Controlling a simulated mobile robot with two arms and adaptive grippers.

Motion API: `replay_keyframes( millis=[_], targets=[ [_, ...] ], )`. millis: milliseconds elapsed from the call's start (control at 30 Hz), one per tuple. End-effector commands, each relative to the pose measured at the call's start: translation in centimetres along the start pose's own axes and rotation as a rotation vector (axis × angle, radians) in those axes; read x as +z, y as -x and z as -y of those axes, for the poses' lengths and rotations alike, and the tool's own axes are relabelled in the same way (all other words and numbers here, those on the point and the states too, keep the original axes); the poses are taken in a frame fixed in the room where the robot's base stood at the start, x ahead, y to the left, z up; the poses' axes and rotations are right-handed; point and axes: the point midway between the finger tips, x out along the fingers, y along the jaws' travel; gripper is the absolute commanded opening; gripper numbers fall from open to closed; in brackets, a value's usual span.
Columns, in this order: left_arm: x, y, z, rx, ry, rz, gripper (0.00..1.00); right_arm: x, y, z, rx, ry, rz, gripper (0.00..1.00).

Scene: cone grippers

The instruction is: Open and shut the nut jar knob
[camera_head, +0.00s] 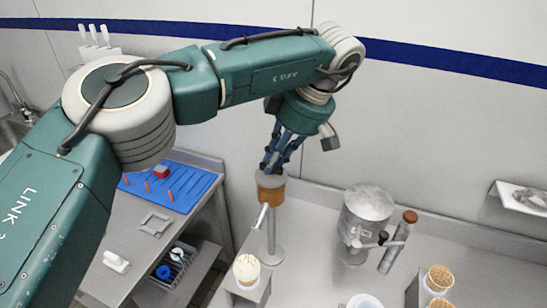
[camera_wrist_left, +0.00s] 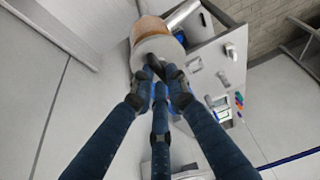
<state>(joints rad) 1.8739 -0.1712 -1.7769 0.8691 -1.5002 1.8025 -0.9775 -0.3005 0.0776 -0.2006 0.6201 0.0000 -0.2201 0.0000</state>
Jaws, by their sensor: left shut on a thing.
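The nut jar (camera_head: 270,190) is a small brown container with a grey lid, standing on a metal post with a pale lever or spout low on its left side. My left gripper (camera_head: 269,168) reaches down from above, with its blue fingers at the top of the jar. In the left wrist view the jar (camera_wrist_left: 148,27) shows its grey lid facing the fingers. My left gripper (camera_wrist_left: 160,88) is shut on a dark knob (camera_wrist_left: 154,66) on the lid; the fingers partly hide it. My right gripper is not in view.
A metal cylinder (camera_head: 367,212) and a tube with a brown cap (camera_head: 399,238) stand right of the jar. A cone with a white scoop (camera_head: 246,268) is in front, and waffle cones (camera_head: 439,279) are at front right. A blue tray (camera_head: 172,186) is on the left table.

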Motion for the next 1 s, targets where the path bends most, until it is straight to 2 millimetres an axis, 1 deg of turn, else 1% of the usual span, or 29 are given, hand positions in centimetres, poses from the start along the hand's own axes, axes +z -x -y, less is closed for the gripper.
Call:
replay_keyframes(
  millis=[233,267,300,533,633,767,900,1000],
  targets=[
    [-0.1,0.2,-0.1,0.005,0.004,0.000,0.00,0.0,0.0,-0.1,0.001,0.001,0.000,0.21],
    [-0.1,0.2,-0.1,0.005,0.004,0.000,0.18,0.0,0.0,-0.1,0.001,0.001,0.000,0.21],
    [-0.1,0.2,-0.1,0.005,0.004,0.000,0.22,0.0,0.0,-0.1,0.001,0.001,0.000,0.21],
    [-0.1,0.1,-0.1,0.003,0.002,0.000,0.22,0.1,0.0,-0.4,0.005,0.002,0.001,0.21],
    [-0.1,0.4,-0.1,0.003,0.002,0.000,0.22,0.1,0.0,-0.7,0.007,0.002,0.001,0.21],
    [0.0,2.1,-0.1,0.006,0.003,0.001,0.22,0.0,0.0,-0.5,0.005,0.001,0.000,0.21],
    [0.1,4.6,-0.1,0.006,0.004,-0.001,0.22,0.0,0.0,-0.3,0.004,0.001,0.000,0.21],
    [0.1,6.1,-0.1,0.007,0.003,0.000,0.22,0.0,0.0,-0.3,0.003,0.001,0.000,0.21]
  ],
)
